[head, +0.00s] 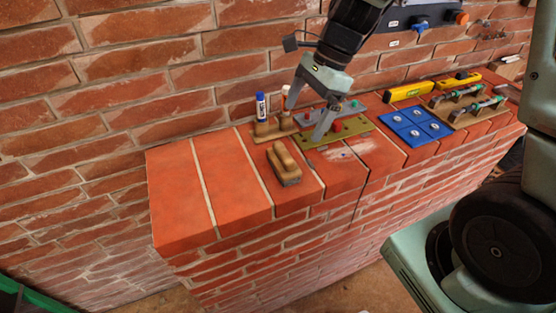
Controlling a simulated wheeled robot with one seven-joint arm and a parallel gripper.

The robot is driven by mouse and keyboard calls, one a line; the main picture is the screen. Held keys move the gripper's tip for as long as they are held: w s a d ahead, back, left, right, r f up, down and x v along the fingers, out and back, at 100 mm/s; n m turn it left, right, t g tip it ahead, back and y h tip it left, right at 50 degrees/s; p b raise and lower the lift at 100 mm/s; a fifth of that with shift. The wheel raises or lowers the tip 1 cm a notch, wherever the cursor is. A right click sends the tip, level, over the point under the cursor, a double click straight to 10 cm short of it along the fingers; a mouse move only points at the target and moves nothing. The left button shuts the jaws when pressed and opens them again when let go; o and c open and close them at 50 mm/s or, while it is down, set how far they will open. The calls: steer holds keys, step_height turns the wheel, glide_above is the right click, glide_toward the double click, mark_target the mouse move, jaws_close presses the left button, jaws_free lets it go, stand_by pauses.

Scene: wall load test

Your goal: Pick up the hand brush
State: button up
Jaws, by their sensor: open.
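The hand brush (283,160) has a wooden handle with a dark lower edge. It lies on top of the brick wall (235,172), towards the front edge. My gripper (303,122) is open, with its fingers pointing down. It is behind and to the right of the brush, apart from it, over the area of the olive plate.
A wooden holder (267,131) with a blue-and-white marker (261,107) stands behind the brush. An olive plate (357,130) with red knobs, a blue panel (416,125) and a yellow level (404,90) lie to the right. The ledge's left end is clear.

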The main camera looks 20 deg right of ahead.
mark_target(283, 159)
steer(key=x, duration=1.3)
steer(key=shift+d+b, duration=0.1)
steer(key=shift+b, duration=0.25)
steer(key=c, duration=0.7)
